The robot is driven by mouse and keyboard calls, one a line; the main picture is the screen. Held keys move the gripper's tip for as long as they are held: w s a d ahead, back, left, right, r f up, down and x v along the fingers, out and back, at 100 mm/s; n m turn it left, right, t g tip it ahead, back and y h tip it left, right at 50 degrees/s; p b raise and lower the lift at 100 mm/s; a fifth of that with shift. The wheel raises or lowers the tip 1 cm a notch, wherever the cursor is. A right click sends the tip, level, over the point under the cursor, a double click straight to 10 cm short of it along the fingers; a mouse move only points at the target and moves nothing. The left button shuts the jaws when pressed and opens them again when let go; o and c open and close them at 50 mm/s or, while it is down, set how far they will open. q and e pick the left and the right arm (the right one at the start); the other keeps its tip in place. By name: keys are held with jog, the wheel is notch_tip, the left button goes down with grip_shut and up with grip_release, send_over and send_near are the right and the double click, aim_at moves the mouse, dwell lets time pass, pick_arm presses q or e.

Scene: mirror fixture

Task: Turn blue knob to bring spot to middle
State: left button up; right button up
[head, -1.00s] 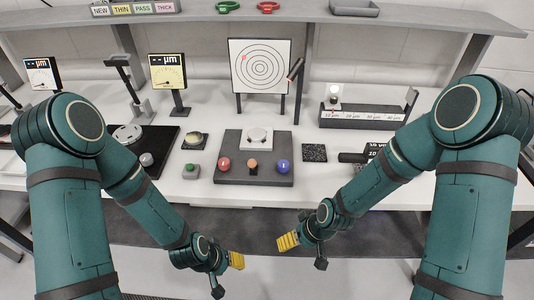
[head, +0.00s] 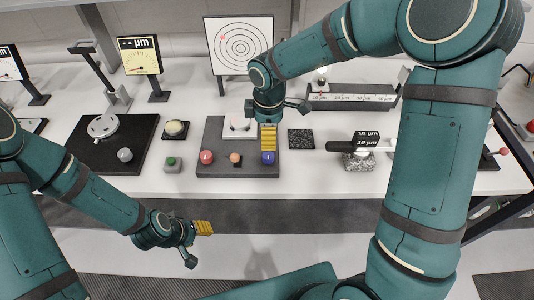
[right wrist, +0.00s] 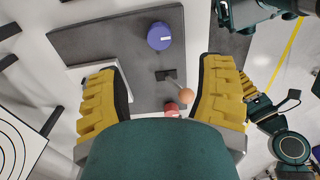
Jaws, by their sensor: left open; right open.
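The blue knob (head: 268,158) stands at the right front of a dark grey mirror fixture (head: 213,128); it also shows at the top of the right wrist view (right wrist: 160,36). A red knob (head: 206,157) and a small orange ball (head: 235,157) are to its left. The target board (head: 240,62) has concentric rings, with a red spot (head: 222,38) up and left of the centre. My right gripper (head: 268,140) is open above the fixture, close over the blue knob, holding nothing. My left gripper (head: 203,228) is open and empty in front of the table.
A black plate with a disc (head: 103,127) and a yellow gauge (head: 139,56) are at the left. A green button (head: 172,163) stands left of the fixture. A dark speckled square (head: 301,139) and a labelled block (head: 367,138) lie to the right.

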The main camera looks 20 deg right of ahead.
aim_at(268, 155)
notch_tip(268, 155, down, 10)
jog(key=shift+b, duration=0.45)
grip_shut()
